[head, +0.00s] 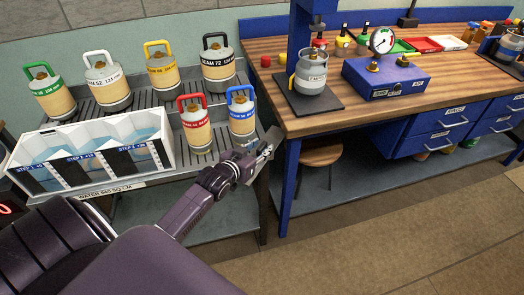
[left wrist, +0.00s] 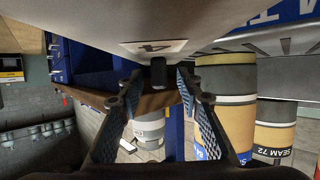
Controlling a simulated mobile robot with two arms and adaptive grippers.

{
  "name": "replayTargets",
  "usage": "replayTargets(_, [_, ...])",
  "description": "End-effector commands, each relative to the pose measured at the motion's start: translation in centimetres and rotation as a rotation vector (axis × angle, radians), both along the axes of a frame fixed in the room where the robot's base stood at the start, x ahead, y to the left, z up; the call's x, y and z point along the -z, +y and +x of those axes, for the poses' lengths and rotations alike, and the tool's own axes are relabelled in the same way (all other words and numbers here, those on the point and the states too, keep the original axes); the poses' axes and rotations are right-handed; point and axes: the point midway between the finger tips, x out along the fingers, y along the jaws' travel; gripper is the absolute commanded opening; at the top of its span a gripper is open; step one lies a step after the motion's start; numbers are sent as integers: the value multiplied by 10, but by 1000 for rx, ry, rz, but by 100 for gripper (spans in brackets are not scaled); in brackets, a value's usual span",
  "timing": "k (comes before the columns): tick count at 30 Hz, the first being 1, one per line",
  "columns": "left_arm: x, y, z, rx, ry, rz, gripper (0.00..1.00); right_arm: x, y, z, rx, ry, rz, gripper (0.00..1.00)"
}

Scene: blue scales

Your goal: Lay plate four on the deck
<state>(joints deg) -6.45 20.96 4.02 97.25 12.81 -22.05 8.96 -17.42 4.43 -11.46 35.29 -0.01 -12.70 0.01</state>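In the left wrist view, a broad pale grey surface bearing a tag marked 4 (left wrist: 153,47) fills the top; its whole outline is not visible. It looks like plate four. A dark tab (left wrist: 158,73) sticks down from its edge. My left gripper (left wrist: 160,85) has its fingers on either side of this tab, with gaps showing. In the head view my left gripper (head: 263,153) is beside the blue-handled cylinder (head: 242,118), at the right end of the ribbed rack (head: 140,98). I cannot tell which surface is the deck. My right gripper is not in view.
A white stepped water tank (head: 160,145) stands at the rack's front left. Several banded cylinders, including a red-handled one (head: 196,128), crowd the rack. The wooden bench (head: 290,120) carries a grey cylinder (head: 310,75) and a blue box with a gauge (head: 385,80). Floor is clear at front right.

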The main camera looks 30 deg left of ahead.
Motion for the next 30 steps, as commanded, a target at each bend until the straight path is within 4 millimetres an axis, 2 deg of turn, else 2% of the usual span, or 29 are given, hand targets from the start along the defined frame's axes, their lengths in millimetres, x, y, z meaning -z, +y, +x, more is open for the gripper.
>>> replayTargets(1, [1,0,4,0,0,0,33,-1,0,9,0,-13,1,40])
replayTargets(4, [3,1,9,0,0,0,33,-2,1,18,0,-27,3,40])
replayTargets(11, [4,1,9,0,0,0,33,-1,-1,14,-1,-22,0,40])
replayTargets(20, [4,1,9,0,0,-1,1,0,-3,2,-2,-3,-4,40])
replayTargets(30, [2,1,10,0,-3,0,0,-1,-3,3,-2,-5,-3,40])
